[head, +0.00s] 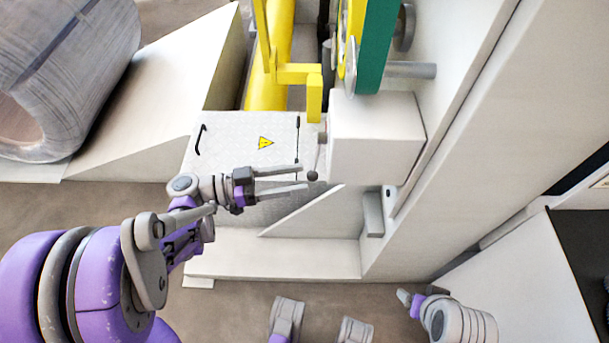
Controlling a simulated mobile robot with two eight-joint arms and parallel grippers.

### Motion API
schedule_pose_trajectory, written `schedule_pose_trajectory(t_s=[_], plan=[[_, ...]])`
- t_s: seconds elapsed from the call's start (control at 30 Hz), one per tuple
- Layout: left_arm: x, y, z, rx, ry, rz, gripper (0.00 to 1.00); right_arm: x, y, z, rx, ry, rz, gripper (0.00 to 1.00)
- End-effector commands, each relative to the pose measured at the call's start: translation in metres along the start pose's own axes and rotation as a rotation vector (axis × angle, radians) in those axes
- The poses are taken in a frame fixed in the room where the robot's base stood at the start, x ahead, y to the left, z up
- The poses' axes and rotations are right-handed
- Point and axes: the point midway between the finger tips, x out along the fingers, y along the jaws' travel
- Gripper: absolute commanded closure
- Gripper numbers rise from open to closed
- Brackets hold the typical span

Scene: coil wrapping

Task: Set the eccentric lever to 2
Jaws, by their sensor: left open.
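The eccentric lever (319,158) is a short thin grey rod with a dark ball knob (312,175) at its lower end. It hangs downward at the left face of a white box housing (375,140). My left gripper (304,178) comes in from the left with its two grey fingers apart. The fingertips are close to the knob, one a little above and one a little below its level. I cannot tell whether they touch it or lie around it. No scale or number for the lever is readable.
A white cabinet (235,140) with a black handle and yellow warning sign stands behind the left gripper. Yellow bars (313,95) and a green plate (376,45) rise above. A large wrapped coil (70,75) lies at upper left. Bare floor (60,205) shows at left.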

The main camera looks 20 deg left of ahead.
Motion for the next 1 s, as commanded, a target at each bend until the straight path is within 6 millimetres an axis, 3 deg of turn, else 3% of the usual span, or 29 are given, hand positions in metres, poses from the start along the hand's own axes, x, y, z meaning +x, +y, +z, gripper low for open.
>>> schedule_pose_trajectory(t_s=[0.2, 0.53, 0.87, 1.0], plan=[[0.024, 0.000, 0.000, 0.000, 0.000, 0.001, 0.39, 0.003, 0.000, 0.001, 0.000, -0.001, 0.000, 0.27], [0.027, 0.000, 0.000, 0.000, -0.001, -0.001, 0.39, 0.004, 0.000, 0.001, 0.000, -0.001, 0.000, 0.27], [0.027, 0.000, 0.000, 0.000, -0.001, -0.001, 0.96, 0.004, 0.000, 0.001, 0.000, -0.001, 0.000, 0.27], [0.027, 0.000, 0.000, 0.000, -0.001, -0.001, 1.00, 0.004, 0.000, 0.001, 0.000, -0.001, 0.000, 0.27]])
